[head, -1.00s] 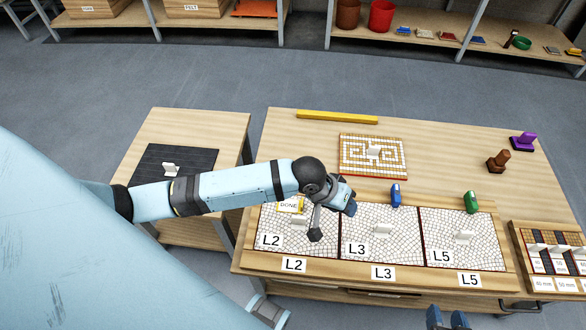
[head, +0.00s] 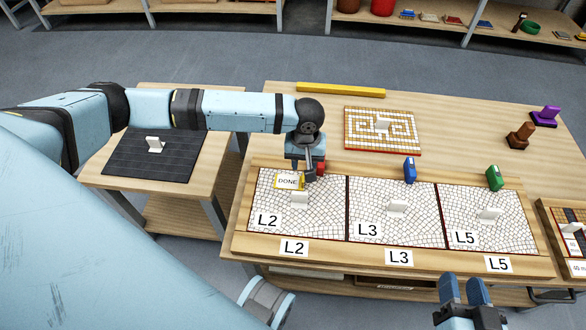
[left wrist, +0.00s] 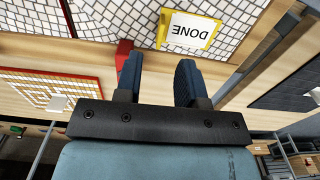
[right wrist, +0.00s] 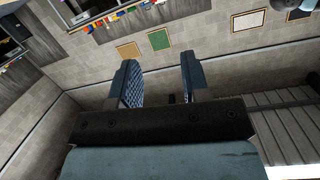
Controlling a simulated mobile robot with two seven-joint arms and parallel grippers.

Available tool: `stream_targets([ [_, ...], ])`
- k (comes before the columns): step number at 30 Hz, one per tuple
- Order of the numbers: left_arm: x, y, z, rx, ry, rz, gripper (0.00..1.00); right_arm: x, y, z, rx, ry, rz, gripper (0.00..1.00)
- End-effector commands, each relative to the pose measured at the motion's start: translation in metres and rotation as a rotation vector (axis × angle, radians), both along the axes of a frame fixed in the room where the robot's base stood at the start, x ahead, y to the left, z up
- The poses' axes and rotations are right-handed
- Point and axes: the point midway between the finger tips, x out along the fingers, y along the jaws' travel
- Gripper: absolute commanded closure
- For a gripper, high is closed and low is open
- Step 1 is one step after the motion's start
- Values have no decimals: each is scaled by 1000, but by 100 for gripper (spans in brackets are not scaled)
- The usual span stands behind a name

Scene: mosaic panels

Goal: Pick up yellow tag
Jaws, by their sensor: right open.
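My right gripper (head: 464,292) is open and empty at the table's front edge.
A red block (head: 320,167) is close beside my left gripper. Blue (head: 409,170) and green (head: 494,178) blocks stand behind the L3 and L5 panels. White upright grips stand on the panels. A maze-patterned panel (head: 382,148) and yellow bar (head: 340,90) lie farther back.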

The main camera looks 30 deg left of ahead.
Motion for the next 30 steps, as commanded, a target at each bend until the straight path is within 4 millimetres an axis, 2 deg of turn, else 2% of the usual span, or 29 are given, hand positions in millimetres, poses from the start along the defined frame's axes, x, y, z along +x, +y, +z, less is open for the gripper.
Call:
stream_targets([
  [1,0,0,-10,0,0,0,64,1,2,2,12,-22,5,57],
  [9,0,0,-31,0,-1,-1,64,3,8,17,53,-89,17,57],
  [18,0,1,-71,1,-2,-2,64,2,22,56,167,-262,56,57],
  [27,0,1,-73,0,-2,-2,64,2,23,63,182,-283,60,57],
  [29,0,1,-73,0,-2,-2,75,2,23,63,182,-283,60,57],
  [30,0,1,-73,0,-1,-2,84,2,23,63,182,-283,60,57],
])
